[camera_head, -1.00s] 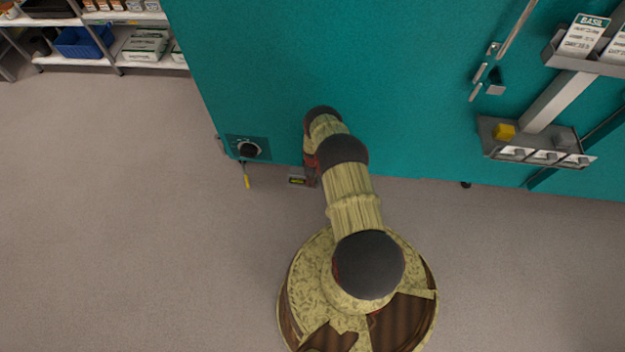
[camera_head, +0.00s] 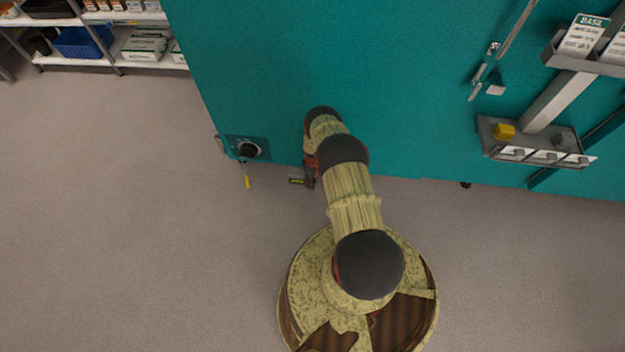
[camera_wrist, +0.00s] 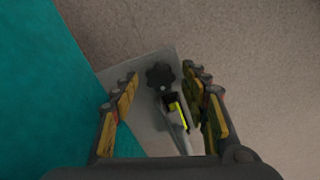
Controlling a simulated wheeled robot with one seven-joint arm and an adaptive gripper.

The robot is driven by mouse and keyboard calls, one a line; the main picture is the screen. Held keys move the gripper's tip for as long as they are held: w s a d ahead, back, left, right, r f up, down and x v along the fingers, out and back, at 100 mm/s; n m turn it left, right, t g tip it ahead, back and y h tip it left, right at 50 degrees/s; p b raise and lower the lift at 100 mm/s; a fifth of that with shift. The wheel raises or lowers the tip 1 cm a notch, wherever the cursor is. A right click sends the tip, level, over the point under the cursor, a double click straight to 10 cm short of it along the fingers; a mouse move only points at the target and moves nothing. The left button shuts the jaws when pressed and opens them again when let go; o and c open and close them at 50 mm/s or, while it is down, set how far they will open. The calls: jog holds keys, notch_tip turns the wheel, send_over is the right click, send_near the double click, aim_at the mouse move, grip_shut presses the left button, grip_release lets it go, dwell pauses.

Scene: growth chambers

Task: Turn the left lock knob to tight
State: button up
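A dark lobed knob (camera_wrist: 160,75) stands on a grey plate (camera_wrist: 146,70) beside the teal wall in the wrist view. My gripper (camera_wrist: 165,88) is open, with one yellow-padded finger on each side and a gap between them. The knob lies between the fingertips, towards their far ends; I cannot tell whether either finger touches it. A dark piece with a bright yellow strip (camera_wrist: 178,113) sits just below the knob, also between the fingers. In the head view my arm's end reaches down beside the teal cabinet's lower edge, and the knob cannot be made out there.
The teal cabinet (camera_head: 400,120) fills the space ahead. A black round dial (camera_head: 249,150) with a yellow-tipped piece (camera_head: 247,182) hanging below it is to the left. A rack with a yellow block (camera_head: 504,131) is at right. The floor (camera_head: 130,230) at left is clear.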

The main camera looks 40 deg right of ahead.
dwell(0.3)
notch_tip(320, 180, up, 12)
dwell(0.7)
jog(key=shift+a, duration=0.1)
